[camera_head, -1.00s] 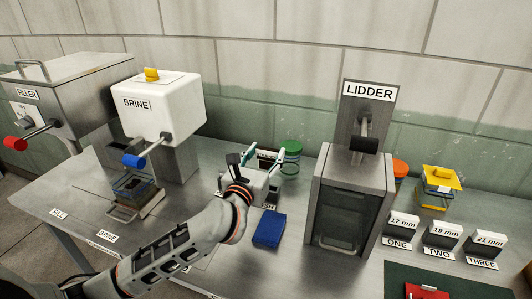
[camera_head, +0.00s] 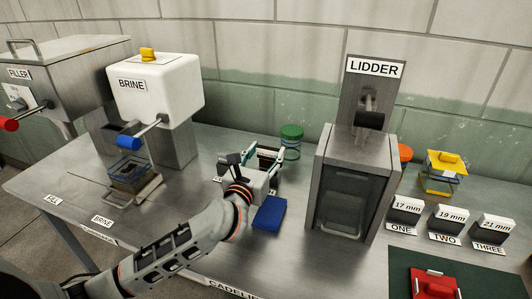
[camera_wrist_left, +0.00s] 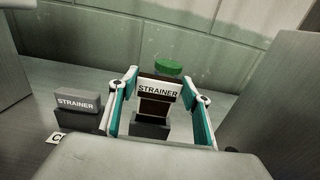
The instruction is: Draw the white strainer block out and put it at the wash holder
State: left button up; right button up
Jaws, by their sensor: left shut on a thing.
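My left gripper (camera_wrist_left: 160,86) has its teal fingers shut on a strainer block (camera_wrist_left: 158,89). The block has a white face lettered STRAINER and a dark brown body below it. It stands upright over a dark grey holder (camera_wrist_left: 152,126); whether it is clear of that holder I cannot tell. In the head view my left gripper (camera_head: 268,154) is near the table's middle, and its wrist hides much of the block. A second, grey strainer block (camera_wrist_left: 77,103) sits in a dark holder to the left in the wrist view. The wash holder's label is not readable. My right gripper is not in view.
A jar with a green lid (camera_head: 291,132) stands just behind the gripper. A blue block (camera_head: 269,213) lies in front. The LIDDER machine (camera_head: 345,190) is close on the right, the BRINE machine (camera_head: 155,90) on the left.

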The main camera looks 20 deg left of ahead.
aim_at(267, 166)
pick_arm(q)
jog(key=shift+p, duration=0.45)
dwell(1.5)
jog(key=shift+f, duration=0.3)
jog(key=shift+f+b, duration=0.25)
jog(key=shift+b, duration=0.15)
jog(key=shift+f+b, duration=0.6)
jog(key=shift+f, duration=0.25)
jog(key=shift+f+b, duration=0.4)
jog(key=shift+f, duration=0.15)
jog(key=shift+f, duration=0.3)
jog(key=shift+f+b, duration=0.4)
jog(key=shift+b, duration=0.1)
jog(key=o, duration=1.2)
jog(key=shift+r, duration=0.1)
